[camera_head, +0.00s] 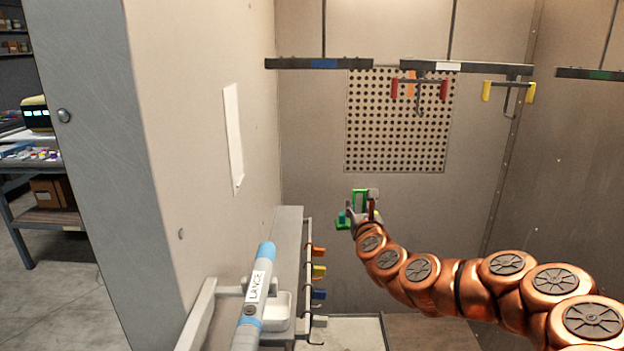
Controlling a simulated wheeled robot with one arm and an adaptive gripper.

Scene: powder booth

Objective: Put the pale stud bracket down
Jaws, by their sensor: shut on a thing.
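My gripper (362,211) is at the end of the copper arm, in front of the booth's back wall and below the perforated panel. It is small in view and shut on a small piece. A pale grey plate (373,193), which looks like the pale stud bracket, shows at its tip. Bright green parts (359,197) and a teal-green block (343,219) show right beside it. I cannot tell how these parts join. The fingers partly hide the piece, and I see no surface touching it from below.
A grey ledge (288,226) and a rail with orange, yellow and blue hooks (318,271) stand left of my gripper. A blue-ended lance (256,290) and white tray (278,312) are nearer. Red-ended (419,92) and yellow-ended (508,92) hangers hang from the overhead bar.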

